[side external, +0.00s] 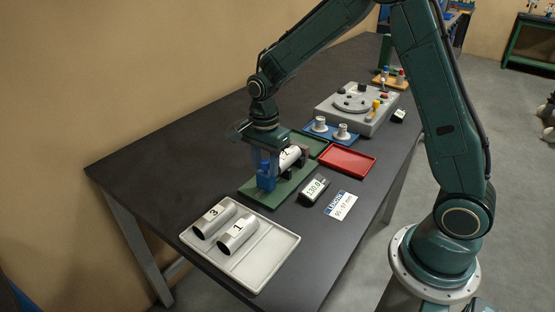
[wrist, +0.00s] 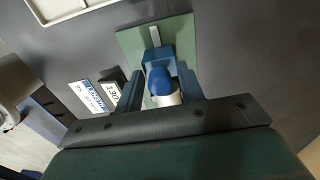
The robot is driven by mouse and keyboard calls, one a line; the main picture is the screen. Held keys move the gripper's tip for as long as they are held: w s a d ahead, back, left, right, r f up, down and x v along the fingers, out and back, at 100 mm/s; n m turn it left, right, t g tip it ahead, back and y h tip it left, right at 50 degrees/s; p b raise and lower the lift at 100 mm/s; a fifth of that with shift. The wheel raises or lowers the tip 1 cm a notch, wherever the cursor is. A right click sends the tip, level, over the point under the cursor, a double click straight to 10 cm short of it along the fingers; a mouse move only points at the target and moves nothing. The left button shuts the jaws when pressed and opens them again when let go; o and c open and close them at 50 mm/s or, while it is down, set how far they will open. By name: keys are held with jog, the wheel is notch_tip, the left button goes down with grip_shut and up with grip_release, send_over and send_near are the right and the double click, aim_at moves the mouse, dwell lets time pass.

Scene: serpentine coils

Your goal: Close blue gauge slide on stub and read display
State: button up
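The gauge has a green base plate (side external: 252,187) with a blue slide (side external: 266,184) at its near end. A pale stub marked 2 (side external: 289,157) lies on the gauge beyond the slide. My gripper (side external: 265,172) points down over the slide. In the wrist view, the blue slide (wrist: 158,76) is between the spread fingers of my gripper (wrist: 160,80), with apparent gaps on both sides. The stub (wrist: 166,99) shows partly behind the slide. I cannot tell whether the slide touches the stub. The display (side external: 314,190) seems to read 130.0.
A pale tray (side external: 262,268) holds stubs marked 3 (side external: 213,219) and 1 (side external: 237,234). A length card (side external: 341,205) lies beside the display. An empty red tray (side external: 347,161), a blue tray with two parts (side external: 331,131) and a grey dial box (side external: 356,106) stand farther back.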

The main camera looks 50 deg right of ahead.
grip_shut()
jog(key=shift+w+d+r, duration=0.1)
jog(key=shift+d, duration=1.5)
dwell(2.3)
grip_release()
notch_tip(320, 180, up, 7)
jog(key=a, duration=0.1)
dwell(1.1)
